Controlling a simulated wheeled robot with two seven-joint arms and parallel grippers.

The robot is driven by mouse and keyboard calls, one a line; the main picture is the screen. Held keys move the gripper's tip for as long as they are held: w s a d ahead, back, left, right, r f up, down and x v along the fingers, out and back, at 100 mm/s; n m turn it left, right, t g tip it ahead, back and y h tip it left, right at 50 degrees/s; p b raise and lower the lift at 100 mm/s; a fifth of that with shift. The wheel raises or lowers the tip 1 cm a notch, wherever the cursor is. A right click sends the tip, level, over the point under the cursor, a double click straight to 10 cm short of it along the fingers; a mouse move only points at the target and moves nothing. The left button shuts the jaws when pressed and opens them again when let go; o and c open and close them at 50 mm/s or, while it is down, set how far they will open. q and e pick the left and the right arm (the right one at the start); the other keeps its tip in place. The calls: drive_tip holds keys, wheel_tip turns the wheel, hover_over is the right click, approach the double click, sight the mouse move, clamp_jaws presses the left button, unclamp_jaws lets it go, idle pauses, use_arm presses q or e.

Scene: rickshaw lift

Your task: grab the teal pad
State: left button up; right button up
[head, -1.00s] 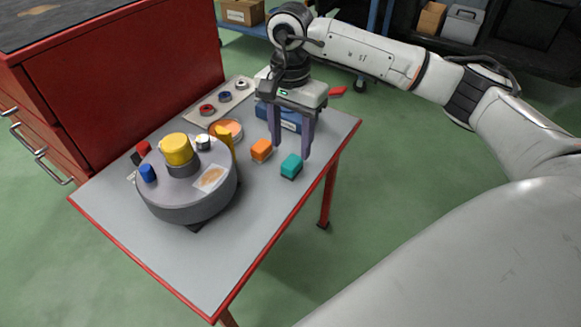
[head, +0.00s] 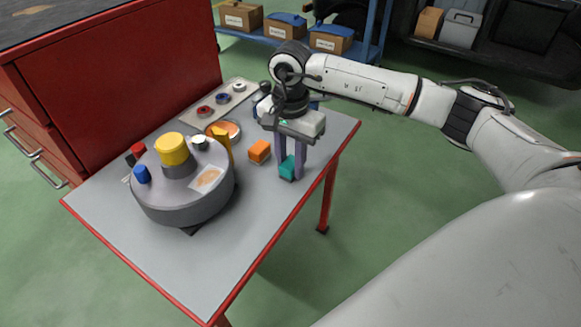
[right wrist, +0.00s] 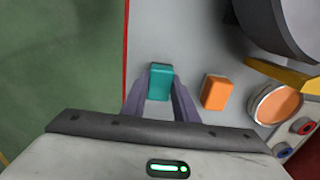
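The teal pad (head: 288,168) is a small block on the grey table, near its right edge. In the right wrist view, the pad (right wrist: 160,80) sits between the fingertips. My right gripper (head: 291,166) points down over it, with one purple-grey finger on each side. In the right wrist view, the fingers of my right gripper (right wrist: 160,88) lie close against both sides of the pad, with no clear gap. The pad appears to rest on the table. My left gripper is not in view.
An orange block (head: 260,152) lies just left of the pad. A grey round turntable (head: 188,200) carries a yellow knob and other pieces. An orange-topped round dish (head: 226,131) and a tray with rings (head: 219,104) lie behind. The table's red-edged front (head: 225,260) is clear.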

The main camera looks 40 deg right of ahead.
drive_tip(key=shift+c, duration=1.2)
